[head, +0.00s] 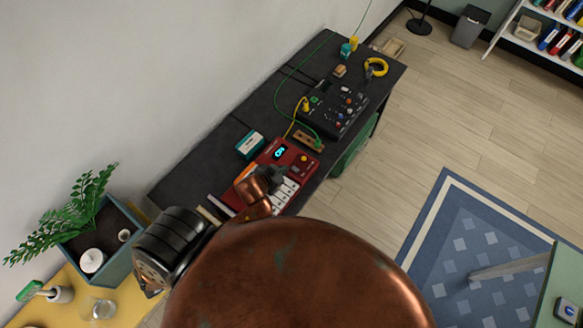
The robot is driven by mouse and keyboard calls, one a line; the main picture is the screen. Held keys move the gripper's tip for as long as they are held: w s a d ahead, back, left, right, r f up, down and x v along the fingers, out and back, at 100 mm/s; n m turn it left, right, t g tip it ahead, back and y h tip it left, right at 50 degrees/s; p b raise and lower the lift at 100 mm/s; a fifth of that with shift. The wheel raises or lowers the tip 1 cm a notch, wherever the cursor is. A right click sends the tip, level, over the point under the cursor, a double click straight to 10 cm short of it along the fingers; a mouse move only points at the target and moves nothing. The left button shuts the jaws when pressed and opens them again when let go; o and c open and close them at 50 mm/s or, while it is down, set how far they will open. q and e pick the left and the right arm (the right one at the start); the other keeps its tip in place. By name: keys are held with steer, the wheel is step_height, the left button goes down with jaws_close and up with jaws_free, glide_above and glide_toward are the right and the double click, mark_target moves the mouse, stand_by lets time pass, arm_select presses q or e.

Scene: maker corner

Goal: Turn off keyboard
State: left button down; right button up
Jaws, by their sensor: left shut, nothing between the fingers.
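A small red keyboard (301,164) with white keys lies on the black bench. My right gripper is not in view.
On the black bench (212,163) stand a teal-and-white box (250,144), a black mixer (334,108) with green and yellow cables, and a yellow cable coil (376,67). A planter (123,262) stands at left on a yellow table.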

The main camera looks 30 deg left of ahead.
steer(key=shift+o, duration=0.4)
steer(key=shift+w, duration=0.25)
arm_select(q)
glide_toward(295, 166)
steer(key=w+f, duration=0.1)
steer(key=w, duration=0.1)
steer(key=w+f, duration=0.1)
steer(key=w, duration=0.1)
steer(key=shift+w+f, duration=0.1)
steer(key=shift+f, duration=1)
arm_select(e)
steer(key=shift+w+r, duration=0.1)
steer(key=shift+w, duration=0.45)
